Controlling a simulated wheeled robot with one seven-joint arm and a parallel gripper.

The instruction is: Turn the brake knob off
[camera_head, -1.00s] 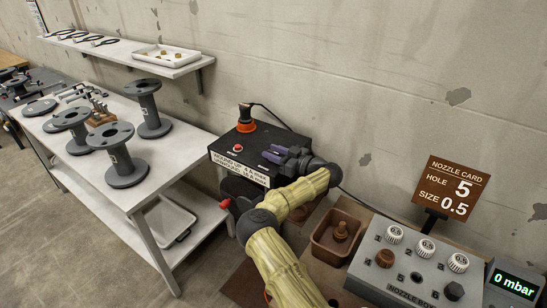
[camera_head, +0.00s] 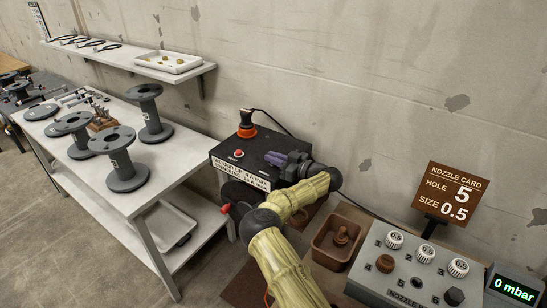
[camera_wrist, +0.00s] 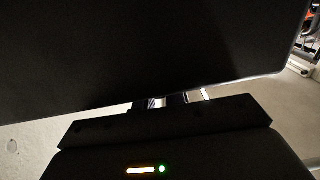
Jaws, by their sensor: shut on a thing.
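The black control box (camera_head: 248,148) stands by the wall, with a white label on its front edge. A red button (camera_head: 239,153) is on its top, with an orange-and-black piece (camera_head: 246,125) behind it. My gripper (camera_head: 274,157) is at the right part of the box top, its fingers pointing left. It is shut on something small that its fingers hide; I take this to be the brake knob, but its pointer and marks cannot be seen. In the wrist view my fingertips (camera_wrist: 170,101) show as small bright pieces against the large dark face of the box.
A white table (camera_head: 140,195) with several grey flanged spools stands left of the box. A shelf (camera_head: 130,62) is on the wall above. A brown bin (camera_head: 325,252), the grey nozzle box (camera_head: 405,272), the nozzle card (camera_head: 452,195) and a 0 mbar display (camera_head: 513,291) are at right.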

